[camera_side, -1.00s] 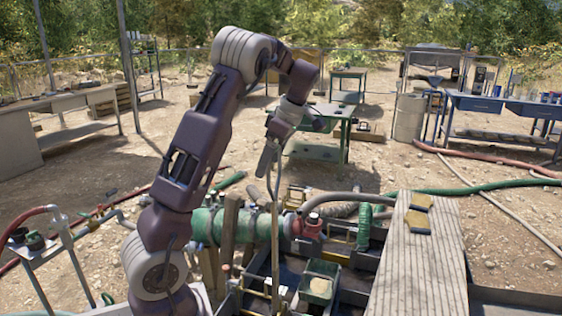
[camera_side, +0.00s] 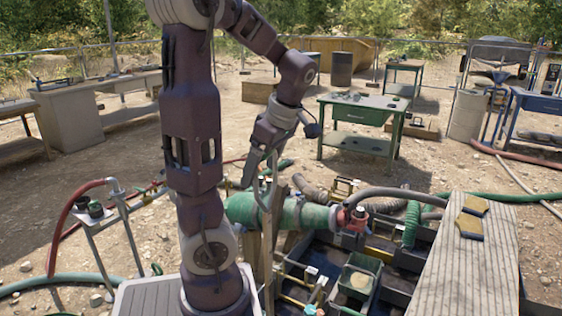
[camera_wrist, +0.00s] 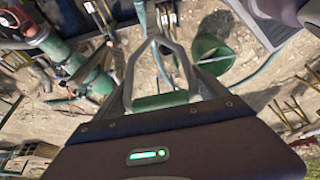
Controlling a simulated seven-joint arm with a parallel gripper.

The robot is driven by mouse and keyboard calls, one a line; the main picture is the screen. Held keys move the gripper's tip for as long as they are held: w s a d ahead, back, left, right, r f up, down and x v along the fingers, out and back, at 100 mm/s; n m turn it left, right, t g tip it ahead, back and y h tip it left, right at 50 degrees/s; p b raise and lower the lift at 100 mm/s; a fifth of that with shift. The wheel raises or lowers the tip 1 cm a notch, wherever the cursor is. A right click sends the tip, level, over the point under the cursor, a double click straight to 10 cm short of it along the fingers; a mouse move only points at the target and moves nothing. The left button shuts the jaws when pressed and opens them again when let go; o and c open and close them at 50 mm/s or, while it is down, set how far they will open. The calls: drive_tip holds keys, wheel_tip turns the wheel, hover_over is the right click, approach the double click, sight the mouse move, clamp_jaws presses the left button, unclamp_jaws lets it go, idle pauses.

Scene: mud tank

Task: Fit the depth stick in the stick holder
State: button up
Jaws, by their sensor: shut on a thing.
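My gripper (camera_side: 260,168) hangs point-down above the left end of the mud tank (camera_side: 345,310). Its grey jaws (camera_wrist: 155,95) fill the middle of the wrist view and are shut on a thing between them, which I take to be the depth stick. In the side view a thin, upright, tan stick (camera_side: 268,245) runs down below the jaws towards the tank's left edge. It overlaps wooden posts there, so its lower end is hard to tell. I cannot pick out the stick holder with certainty among the posts and fittings.
A green pipe (camera_side: 300,214) with a red valve (camera_side: 352,217) crosses behind the stick. A green box (camera_side: 358,278) stands in the tank. A green table (camera_side: 370,110) stands farther back.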

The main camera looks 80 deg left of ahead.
hover_over(266, 283)
drive_tip(key=a, duration=0.2)
wheel_tip(266, 283, down, 16)
drive_tip(key=shift+d+r, duration=0.2)
drive_tip(key=shift+w, duration=0.1)
idle(0.4)
wheel_tip(266, 283, down, 9)
drive_tip(key=shift+r, duration=0.15)
idle(0.9)
wheel_tip(266, 283, down, 8)
drive_tip(key=shift+r, duration=0.15)
idle(1.0)
drive_tip(key=shift+f, duration=2.75)
drive_tip(key=o, duration=1.9)
